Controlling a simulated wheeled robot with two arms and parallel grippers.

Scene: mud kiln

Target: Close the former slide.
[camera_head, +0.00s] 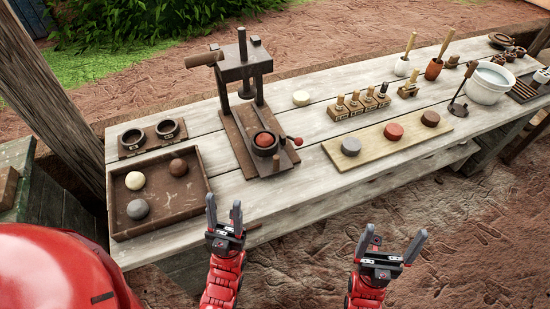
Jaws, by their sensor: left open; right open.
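The former, a dark press with a tall frame (246,70), stands on the wooden table left of the middle. Its slide (277,160) lies at the front of the base and carries a round cup (264,148) with a reddish clay ball (264,140) in it. The cup sits in front of the press frame rather than under its head. A small red knob (298,141) sticks out on the right of the slide. My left gripper (225,214) is open and empty, in front of the press near the table's front edge. My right gripper (391,248) is open and empty, off the table's front.
A tray (203,205) with several clay balls stands left of the press, with two dark rings on a block (152,137) behind it. A board (385,141) with clay discs, a stamp rack (360,107) and a white pot (488,84) stand to the right. A wooden post (55,100) rises at left.

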